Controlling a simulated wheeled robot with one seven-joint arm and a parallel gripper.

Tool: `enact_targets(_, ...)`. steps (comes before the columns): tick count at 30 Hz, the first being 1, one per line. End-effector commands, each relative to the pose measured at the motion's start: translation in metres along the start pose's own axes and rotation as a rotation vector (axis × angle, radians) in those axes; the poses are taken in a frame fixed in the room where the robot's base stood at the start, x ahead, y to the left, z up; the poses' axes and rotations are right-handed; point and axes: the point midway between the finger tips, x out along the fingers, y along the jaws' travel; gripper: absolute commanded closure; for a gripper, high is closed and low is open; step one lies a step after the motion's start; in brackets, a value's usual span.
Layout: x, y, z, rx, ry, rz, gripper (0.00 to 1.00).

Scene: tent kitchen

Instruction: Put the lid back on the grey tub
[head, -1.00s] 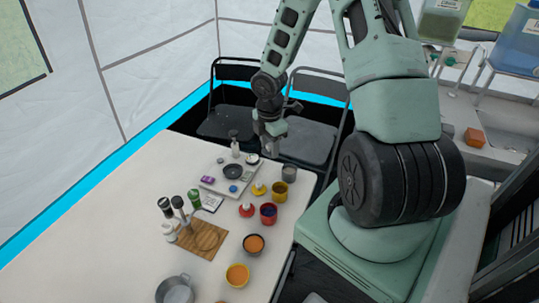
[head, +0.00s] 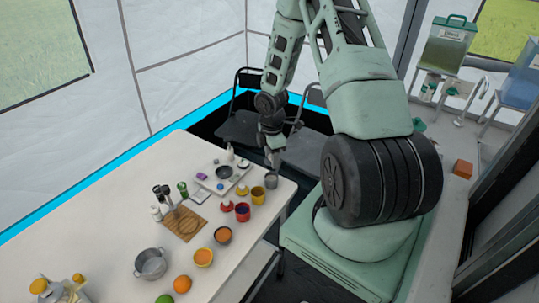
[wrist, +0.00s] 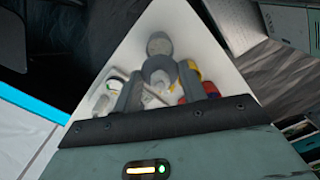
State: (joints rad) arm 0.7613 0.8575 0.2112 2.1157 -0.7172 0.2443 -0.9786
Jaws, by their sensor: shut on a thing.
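The grey tub (head: 271,182) stands upright near the table's right corner, and it also shows at the far end of the table in the wrist view (wrist: 158,44). My gripper (head: 272,158) is just above it and looks apart from it. In the wrist view my gripper (wrist: 159,84) is shut on a pale grey round piece, which looks like the grey lid (wrist: 159,70). The lid partly overlaps the tub in that view. Its lower part is hidden behind the gripper body, and the lid is too small in the head view to judge its tilt.
A yellow tub (head: 257,195) and a red tub (head: 242,212) stand close by, with a yellow lid (head: 242,189) and a red lid (head: 226,205) beside them. A pale tray (head: 215,177) with small items lies to the left. Chairs stand behind the table.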

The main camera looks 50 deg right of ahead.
Motion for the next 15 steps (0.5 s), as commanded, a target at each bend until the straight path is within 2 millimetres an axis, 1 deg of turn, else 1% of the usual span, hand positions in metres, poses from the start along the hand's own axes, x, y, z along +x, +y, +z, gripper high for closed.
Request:
enact_targets(1,0.006,0.000,0.000,0.000,0.000,0.000,0.80)
enact_targets(15,0.046,0.000,0.000,-0.001,0.000,-0.001,0.80)
